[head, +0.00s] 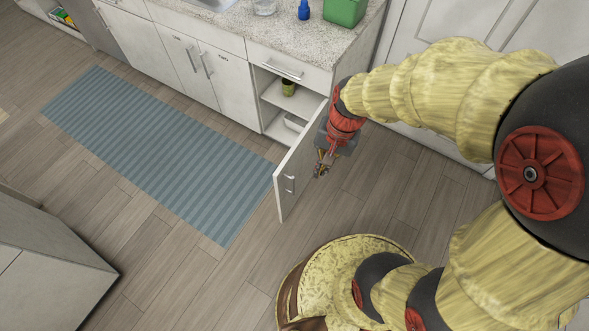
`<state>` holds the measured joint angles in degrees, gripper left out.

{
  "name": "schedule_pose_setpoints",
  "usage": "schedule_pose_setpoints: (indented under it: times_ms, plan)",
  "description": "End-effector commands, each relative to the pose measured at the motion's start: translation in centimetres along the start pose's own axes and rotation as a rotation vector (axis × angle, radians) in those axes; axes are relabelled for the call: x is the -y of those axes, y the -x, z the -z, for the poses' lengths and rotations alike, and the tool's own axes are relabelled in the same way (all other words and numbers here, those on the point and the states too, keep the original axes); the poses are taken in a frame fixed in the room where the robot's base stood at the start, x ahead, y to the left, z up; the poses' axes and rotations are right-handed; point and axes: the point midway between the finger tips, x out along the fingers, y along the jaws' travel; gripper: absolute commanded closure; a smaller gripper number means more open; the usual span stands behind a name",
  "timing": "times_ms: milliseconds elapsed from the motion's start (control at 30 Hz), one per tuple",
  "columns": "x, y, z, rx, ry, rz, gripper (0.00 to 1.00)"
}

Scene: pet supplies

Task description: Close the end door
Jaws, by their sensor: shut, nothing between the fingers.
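The end door (297,174) is a white cabinet door at the right end of the counter run. My gripper (320,172) is shut and empty. It is low, on the right side of the door, close to its face. I cannot tell whether it touches the door.
A green box (345,11) and a blue bottle (304,10) stand on the speckled counter (270,32). A blue striped mat (150,150) lies left of the door. A grey-white unit (50,270) stands at lower left. The wooden floor between is clear.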

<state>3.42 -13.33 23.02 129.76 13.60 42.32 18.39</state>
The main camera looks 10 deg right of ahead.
Motion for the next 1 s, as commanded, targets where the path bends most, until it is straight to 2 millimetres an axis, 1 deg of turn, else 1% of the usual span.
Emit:
schedule_pose_setpoints:
  times_ms: [33,67,100,167,200,267,300,367,400,500,600,733,833,967,1000]
  plan:
    - [0.1,-3.8,0.7,0.039,-0.144,0.0,1.0]
    - [0.2,-5.5,1.1,0.053,-0.241,0.003,1.0]
    - [0.5,-7.8,1.8,0.067,-0.38,0.007,1.0]
    - [0.8,-10.7,2.7,0.077,-0.586,0.013,1.0]
    - [0.9,-12.3,3.4,0.078,-0.72,0.018,1.0]
    - [1.2,-14.2,4.5,0.07,-0.917,0.03,1.0]
    - [1.5,-15.0,5.4,0.06,-1.043,0.043,1.0]
    - [2.0,-15.5,6.8,0.042,-1.217,0.075,1.0]
    - [2.5,-15.4,7.8,0.027,-1.32,0.103,1.0]
    - [3.2,-14.9,10.0,0.002,-1.532,0.166,1.0]
    - [3.2,-14.8,10.6,-0.006,-1.664,0.192,1.0]
    - [3.2,-14.9,10.8,-0.006,-1.74,0.2,1.0]
    - [3.2,-15.6,10.9,-0.004,-1.752,0.2,1.0]
    - [3.4,-17.5,11.1,-0.004,-1.75,0.198,1.0]
    - [3.4,-18.3,11.2,-0.004,-1.75,0.198,1.0]
